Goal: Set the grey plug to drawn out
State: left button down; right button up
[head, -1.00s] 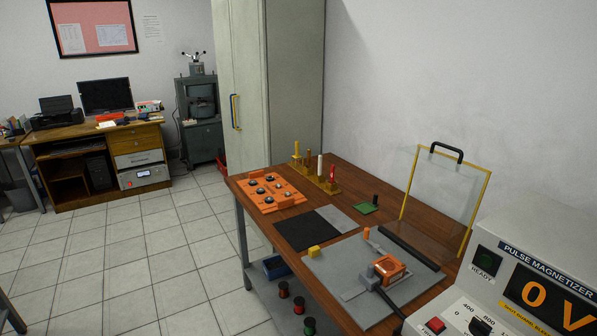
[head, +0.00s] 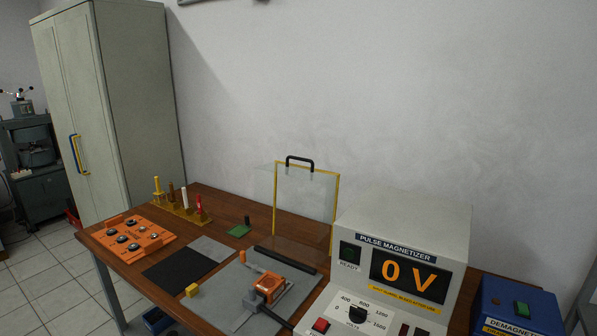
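I cannot make out a grey plug in the head view. Neither of my grippers is in view.
The bench (head: 255,212) also bears an orange tray (head: 128,236) with dark round parts, a black mat (head: 178,268), a rack of coloured tools (head: 183,209), a yellow-framed clear shield (head: 305,200) and a small yellow block (head: 192,290). A blue demagnetizer (head: 518,305) stands at the right.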

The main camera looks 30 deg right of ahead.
aim_at(252, 301)
jog(key=k, duration=0.5)
jog(key=u, duration=1.5)
jog(key=i, duration=1.1)
jog(key=z, duration=1.95)
